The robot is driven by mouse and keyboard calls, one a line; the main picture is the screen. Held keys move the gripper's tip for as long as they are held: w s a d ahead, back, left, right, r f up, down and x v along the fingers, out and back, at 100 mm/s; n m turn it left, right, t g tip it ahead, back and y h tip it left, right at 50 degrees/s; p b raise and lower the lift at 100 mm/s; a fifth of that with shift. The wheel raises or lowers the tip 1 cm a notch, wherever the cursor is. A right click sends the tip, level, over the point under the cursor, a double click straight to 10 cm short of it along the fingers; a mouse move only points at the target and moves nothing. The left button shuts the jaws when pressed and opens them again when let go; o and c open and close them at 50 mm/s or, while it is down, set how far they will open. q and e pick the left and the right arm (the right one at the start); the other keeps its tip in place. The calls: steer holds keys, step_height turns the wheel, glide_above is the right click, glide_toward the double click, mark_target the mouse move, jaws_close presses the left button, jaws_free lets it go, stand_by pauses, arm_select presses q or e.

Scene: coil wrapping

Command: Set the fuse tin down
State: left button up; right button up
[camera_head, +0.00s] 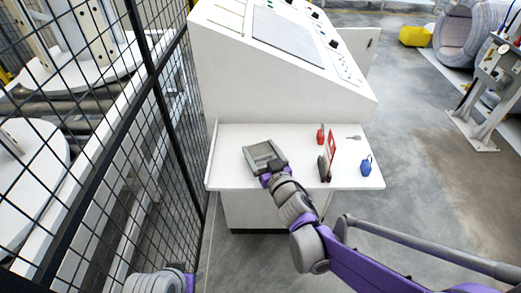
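A grey, open-looking rectangular tin (262,153), which I take as the fuse tin, is at the left part of the white console shelf (232,178). From this view I cannot tell whether it rests on the shelf or is just above it. My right gripper (272,174) is at the tin's near edge, seemingly touching it. Its fingertips are hidden by the tin and the wrist, so their closing does not show. My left arm shows only as a grey and purple part at the bottom edge; its gripper does not show.
To the right on the shelf are a red padlock (320,134), a red-and-white tag (331,146), a dark upright item (323,168), a blue padlock (366,166) and a small key-like piece (353,138). A black mesh fence (150,85) stands close on the left.

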steer(key=shift+o, duration=0.9)
steer(key=shift+r, duration=0.1)
steer(key=shift+r+p, duration=0.2)
steer(key=shift+p, duration=0.15)
steer(key=v, duration=1.2)
steer(key=shift+d, duration=0.1)
